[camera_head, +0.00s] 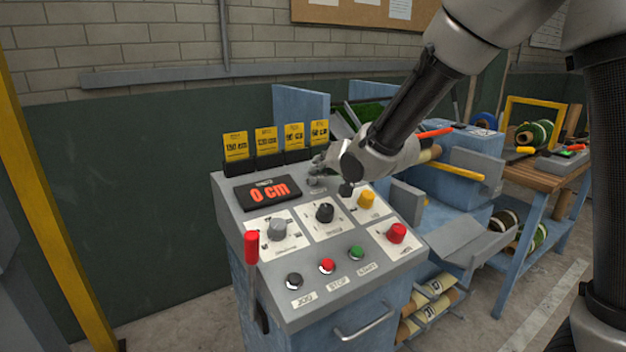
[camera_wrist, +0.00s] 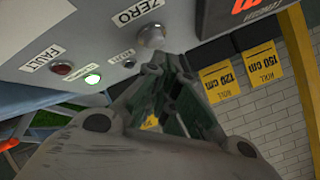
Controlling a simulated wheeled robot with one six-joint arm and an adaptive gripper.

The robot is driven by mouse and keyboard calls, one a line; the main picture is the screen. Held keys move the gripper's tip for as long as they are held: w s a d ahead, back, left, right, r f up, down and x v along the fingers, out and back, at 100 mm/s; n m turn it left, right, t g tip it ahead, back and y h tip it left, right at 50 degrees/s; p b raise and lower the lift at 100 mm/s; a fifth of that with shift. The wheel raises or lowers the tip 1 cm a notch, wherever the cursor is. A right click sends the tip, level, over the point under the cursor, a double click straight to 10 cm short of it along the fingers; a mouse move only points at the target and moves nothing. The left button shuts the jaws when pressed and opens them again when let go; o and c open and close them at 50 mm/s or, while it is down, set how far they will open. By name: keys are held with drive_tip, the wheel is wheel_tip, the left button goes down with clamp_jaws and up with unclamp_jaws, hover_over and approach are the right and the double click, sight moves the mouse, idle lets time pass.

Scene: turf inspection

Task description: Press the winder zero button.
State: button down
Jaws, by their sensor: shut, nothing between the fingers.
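The zero button (camera_wrist: 151,36) is a round silver button beside a white "ZERO" label in the wrist view. My gripper (camera_wrist: 158,68) is shut and empty, with its fingertips right by the button's edge; I cannot tell whether they touch it. In the head view my gripper (camera_head: 319,172) is low over the back of the console (camera_head: 227,205), just right of the display (camera_head: 268,192), which reads "0 cm". The zero button cannot be made out there, behind or under my gripper.
Yellow roll cards (camera_head: 236,146) stand along the console's back. Knobs, coloured buttons and a red-handled lever (camera_head: 251,247) occupy its front.

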drive_tip(key=shift+s+r, duration=0.1)
drive_tip(key=shift+r, duration=0.15)
drive_tip(key=r, duration=0.1)
drive_tip(key=s+r, duration=0.1)
drive_tip(key=r, duration=0.1)
drive_tip(key=d+r, duration=0.1)
drive_tip(key=shift+s+r, duration=0.2)
drive_tip(key=shift+r, duration=0.15)
idle(0.7)
